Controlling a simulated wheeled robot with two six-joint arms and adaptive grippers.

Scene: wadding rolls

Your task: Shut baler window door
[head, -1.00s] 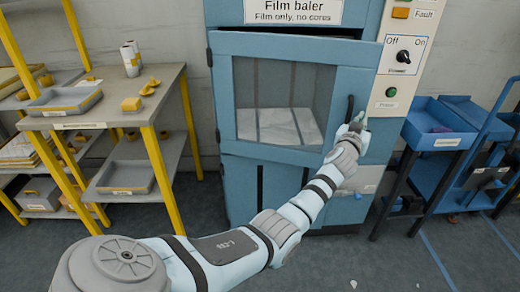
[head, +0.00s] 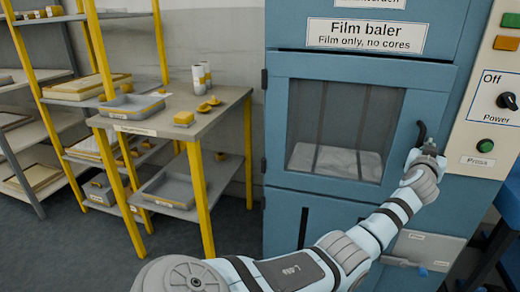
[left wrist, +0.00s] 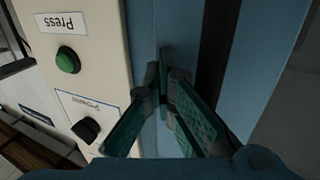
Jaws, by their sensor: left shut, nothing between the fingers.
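The baler's window door (head: 278,150) is a blue frame around a clear pane, with pale film visible inside. It looks flush or nearly flush with the film baler's front (head: 360,228); a small gap cannot be ruled out. Its dark handle (head: 421,131) is on the right side. My left gripper (head: 430,145) is at the handle's lower end, at the door's right edge. In the left wrist view its green-padded fingers (left wrist: 161,90) are shut with nothing between them, close to the blue surface. Whether they touch the door is unclear. My right gripper is out of view.
A control panel with a black power knob (head: 508,101) and green press button (head: 486,146) is just right of the gripper. A yellow-legged table (head: 165,125) with trays and white rolls stands left. Floor is open between table and baler.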

